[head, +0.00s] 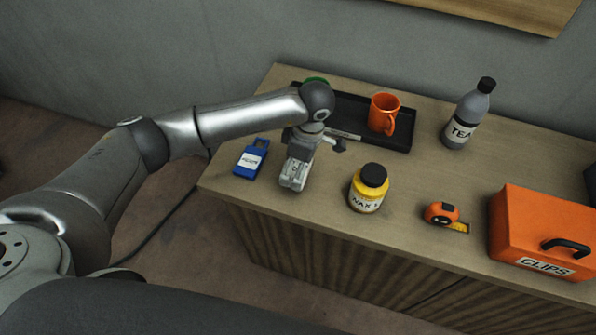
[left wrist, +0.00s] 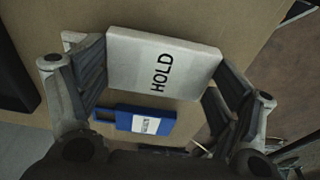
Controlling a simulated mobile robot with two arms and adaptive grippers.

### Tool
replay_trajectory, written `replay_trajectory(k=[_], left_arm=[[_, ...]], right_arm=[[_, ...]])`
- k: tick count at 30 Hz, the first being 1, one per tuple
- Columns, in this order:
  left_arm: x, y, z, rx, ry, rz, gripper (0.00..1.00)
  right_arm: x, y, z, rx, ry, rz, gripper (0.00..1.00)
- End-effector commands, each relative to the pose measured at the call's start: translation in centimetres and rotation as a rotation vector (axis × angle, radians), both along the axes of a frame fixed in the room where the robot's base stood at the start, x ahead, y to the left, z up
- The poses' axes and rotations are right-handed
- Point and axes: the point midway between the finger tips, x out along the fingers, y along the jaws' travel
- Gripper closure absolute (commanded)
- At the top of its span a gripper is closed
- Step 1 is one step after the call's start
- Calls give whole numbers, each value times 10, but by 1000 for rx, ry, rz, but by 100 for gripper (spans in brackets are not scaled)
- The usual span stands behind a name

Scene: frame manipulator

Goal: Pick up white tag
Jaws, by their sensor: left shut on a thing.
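The white tag (left wrist: 130,62), marked HOLD, sits between the two fingers of my left gripper (left wrist: 162,66) in the left wrist view. The fingers press on its two side edges, so the gripper is shut on it. In the head view my left gripper (head: 292,180) points down over the left part of the cabinet top, just right of a blue tag (head: 250,159). There the gripper mostly hides the white tag. The blue tag also shows in the left wrist view (left wrist: 145,122), outside the grasp. My right gripper is not in view.
On the wooden cabinet top (head: 420,185) are a yellow jar (head: 367,190), an orange tape measure (head: 441,213), an orange CLIPS box (head: 525,225) and a grey TEA bottle (head: 468,112). A black tray (head: 350,108) holding an orange mug (head: 382,112) lies behind the gripper.

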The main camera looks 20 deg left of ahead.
Motion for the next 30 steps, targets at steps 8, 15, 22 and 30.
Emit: replay_trajectory(k=[8,15,22,30], left_arm=[[-35,-23,56,-3,-8,-8,33],[-85,-52,86,0,-5,-8,33],[-112,-69,104,0,-4,-3,33],[-120,-73,108,0,-1,0,33]], right_arm=[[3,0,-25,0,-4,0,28],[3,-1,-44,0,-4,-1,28],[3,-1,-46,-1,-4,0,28],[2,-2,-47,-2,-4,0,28]])
